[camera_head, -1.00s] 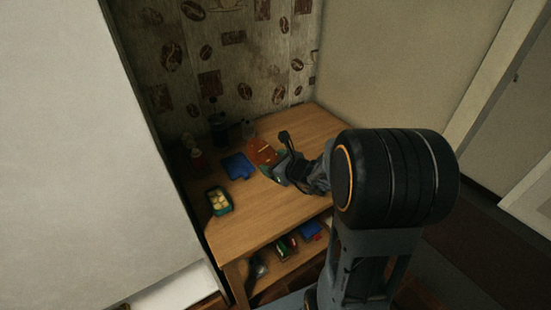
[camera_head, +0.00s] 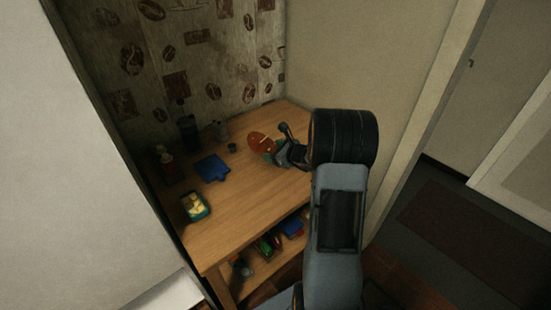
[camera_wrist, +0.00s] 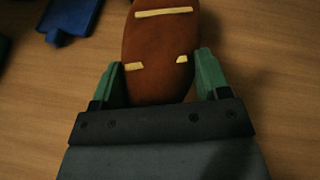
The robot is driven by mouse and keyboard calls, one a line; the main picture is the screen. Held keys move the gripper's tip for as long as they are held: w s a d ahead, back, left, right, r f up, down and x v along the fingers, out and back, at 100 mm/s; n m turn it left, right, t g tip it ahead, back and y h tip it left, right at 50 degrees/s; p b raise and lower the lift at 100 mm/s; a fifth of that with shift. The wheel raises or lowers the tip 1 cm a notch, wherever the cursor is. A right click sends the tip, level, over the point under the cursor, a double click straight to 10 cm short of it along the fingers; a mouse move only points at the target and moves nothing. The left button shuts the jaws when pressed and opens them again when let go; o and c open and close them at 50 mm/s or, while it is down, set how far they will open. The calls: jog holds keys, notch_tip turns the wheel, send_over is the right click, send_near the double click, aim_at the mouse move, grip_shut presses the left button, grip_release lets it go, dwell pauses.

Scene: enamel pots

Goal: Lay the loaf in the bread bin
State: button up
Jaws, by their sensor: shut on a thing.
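The loaf is brown and oblong with pale yellow slashes. In the head view the loaf (camera_head: 261,142) is at the back right part of the wooden table. In the wrist view the loaf (camera_wrist: 160,45) fills the space between the green fingers. My gripper (camera_wrist: 158,58) is shut on its near end, one finger on each side; in the head view my gripper (camera_head: 274,151) is partly hidden by its own wrist. Whether the loaf touches the tabletop I cannot tell. I cannot make out a bread bin for certain.
A flat blue item (camera_head: 212,167) lies left of the loaf. A teal container (camera_head: 195,206) with yellow contents stands at the front left. A dark bottle (camera_head: 188,132) and small cup (camera_head: 232,147) stand at the back. Several items fill the lower shelf. The front tabletop (camera_head: 250,205) is clear.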

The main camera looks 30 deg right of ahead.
jog(key=shift+w+d+f, duration=0.2)
jog(key=shift+f, duration=0.05)
jog(key=shift+w+d+f, duration=0.15)
jog(key=shift+f, duration=1.6)
jog(key=shift+f, duration=0.15)
jog(key=o, duration=1.2)
jog(key=shift+c, duration=0.2)
